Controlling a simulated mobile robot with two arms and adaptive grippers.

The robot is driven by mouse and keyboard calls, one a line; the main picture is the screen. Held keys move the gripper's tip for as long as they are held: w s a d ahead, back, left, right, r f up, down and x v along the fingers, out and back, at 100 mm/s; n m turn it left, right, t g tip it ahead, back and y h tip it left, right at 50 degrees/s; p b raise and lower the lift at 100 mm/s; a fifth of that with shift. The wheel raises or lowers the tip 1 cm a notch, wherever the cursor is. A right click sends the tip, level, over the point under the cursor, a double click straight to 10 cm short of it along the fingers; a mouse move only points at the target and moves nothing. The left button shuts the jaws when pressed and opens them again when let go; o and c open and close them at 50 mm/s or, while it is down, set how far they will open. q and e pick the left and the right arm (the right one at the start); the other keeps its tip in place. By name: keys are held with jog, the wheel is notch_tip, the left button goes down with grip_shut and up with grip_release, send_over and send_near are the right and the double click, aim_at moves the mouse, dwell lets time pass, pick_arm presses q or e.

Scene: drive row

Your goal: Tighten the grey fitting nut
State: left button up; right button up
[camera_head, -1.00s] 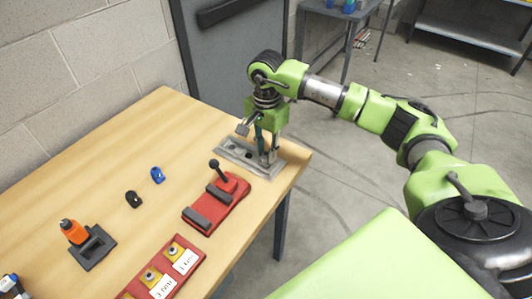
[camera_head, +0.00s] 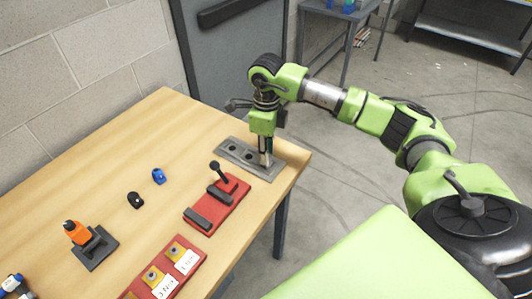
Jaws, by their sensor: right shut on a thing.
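A grey metal plate (camera_head: 229,148) with dark round holes lies near the far right corner of the wooden table. My right gripper (camera_head: 266,158) points straight down onto the right end of this plate. Its fingers are shut at plate height, on what appears to be the grey fitting nut; the fingers hide the nut almost wholly, so its seating cannot be told. My left gripper is out of view.
A red fixture (camera_head: 228,207) with an upright black lever stands close in front of the plate. A red labelled tray (camera_head: 190,262), an orange tool (camera_head: 77,232) in a black stand, a blue piece (camera_head: 159,176) and a black piece (camera_head: 135,199) lie on the table (camera_head: 110,150). The back middle is clear.

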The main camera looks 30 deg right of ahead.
jog(key=m, duration=0.3)
jog(key=shift+m+p, duration=0.3)
jog(key=shift+m, duration=0.1)
jog(key=m, duration=0.3)
jog(key=shift+m+p, duration=0.3)
jog(key=shift+p, duration=0.1)
jog(key=o, duration=0.5)
jog(key=shift+m, duration=0.4)
jog(key=o, duration=1.2)
jog(key=shift+r+p, duration=2.25)
jog(key=shift+r, duration=1.3)
jog(key=shift+f, duration=0.1)
